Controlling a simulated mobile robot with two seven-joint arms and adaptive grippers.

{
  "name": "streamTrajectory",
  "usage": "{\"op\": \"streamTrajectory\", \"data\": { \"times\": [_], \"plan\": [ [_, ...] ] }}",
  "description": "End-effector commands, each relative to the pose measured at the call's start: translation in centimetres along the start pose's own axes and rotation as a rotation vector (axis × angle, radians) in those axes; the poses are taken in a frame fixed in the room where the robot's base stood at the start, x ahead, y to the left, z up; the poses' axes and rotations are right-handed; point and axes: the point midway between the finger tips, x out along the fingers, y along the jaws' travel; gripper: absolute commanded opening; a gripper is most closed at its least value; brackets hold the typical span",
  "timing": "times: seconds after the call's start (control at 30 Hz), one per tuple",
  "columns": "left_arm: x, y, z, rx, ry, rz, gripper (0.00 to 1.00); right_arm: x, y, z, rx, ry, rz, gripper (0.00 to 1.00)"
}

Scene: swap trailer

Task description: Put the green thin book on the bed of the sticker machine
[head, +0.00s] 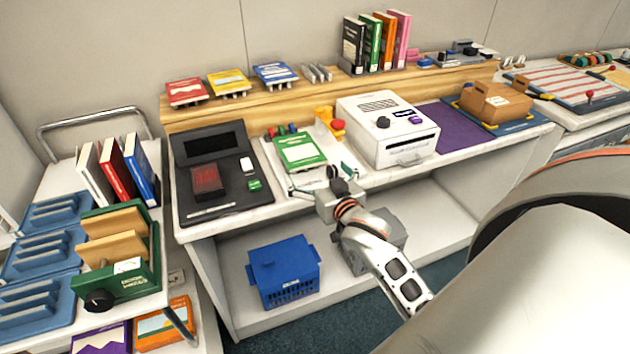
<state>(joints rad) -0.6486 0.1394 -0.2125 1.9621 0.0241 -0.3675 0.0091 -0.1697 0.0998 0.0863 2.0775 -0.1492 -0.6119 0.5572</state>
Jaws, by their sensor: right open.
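A thin green book (300,150) lies flat, cover up, on a pale surface on the counter, left of a white boxy machine (388,128) with a dark knob and a front slot. I cannot tell for sure which device is the sticker machine; a yellow and red lever part (331,124) stands just behind and right of the book. My right gripper (320,180) is open and empty, its fingers spread in front of the book's near edge. Whether a finger touches the book is unclear. My left gripper is not in view.
A black device (222,170) with a screen stands left of the book. A purple mat (458,126) and a cardboard box (494,101) are to the right. Upright books (376,42) stand on the wooden ledge. A blue crate (284,272) sits on the lower shelf; a cart with books is at left.

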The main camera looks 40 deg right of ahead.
Motion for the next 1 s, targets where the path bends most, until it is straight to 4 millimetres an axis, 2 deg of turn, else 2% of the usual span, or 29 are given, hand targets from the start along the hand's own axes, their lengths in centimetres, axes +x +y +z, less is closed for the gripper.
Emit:
{"op": "streamTrajectory", "data": {
  "times": [0.07,0.17,0.2,0.27,0.3,0.4,0.5,0.6,0.7,1.0],
  "plan": [
    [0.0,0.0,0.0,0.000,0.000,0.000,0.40,-0.9,-1.0,2.2,-0.023,-0.034,-0.027,1.00],
    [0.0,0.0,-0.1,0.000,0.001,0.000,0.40,-3.2,-3.5,7.3,-0.085,-0.106,-0.098,1.00],
    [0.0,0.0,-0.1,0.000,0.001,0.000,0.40,-4.6,-4.8,9.9,-0.114,-0.142,-0.137,1.00],
    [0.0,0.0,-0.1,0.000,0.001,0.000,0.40,-7.1,-6.7,13.8,-0.158,-0.197,-0.199,1.00],
    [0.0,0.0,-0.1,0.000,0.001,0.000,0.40,-9.0,-7.9,16.3,-0.187,-0.231,-0.241,1.00],
    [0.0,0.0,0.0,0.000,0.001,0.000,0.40,-13.9,-10.4,21.7,-0.241,-0.305,-0.336,1.00],
    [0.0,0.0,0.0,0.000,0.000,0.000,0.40,-18.2,-12.3,25.4,-0.276,-0.359,-0.411,1.00],
    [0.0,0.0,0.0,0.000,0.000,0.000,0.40,-21.1,-13.4,27.6,-0.295,-0.390,-0.459,1.00],
    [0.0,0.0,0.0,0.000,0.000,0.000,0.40,-22.5,-13.9,28.5,-0.304,-0.403,-0.482,1.00],
    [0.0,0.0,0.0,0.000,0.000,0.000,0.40,-22.7,-14.0,28.6,-0.305,-0.405,-0.484,1.00]
  ]
}}
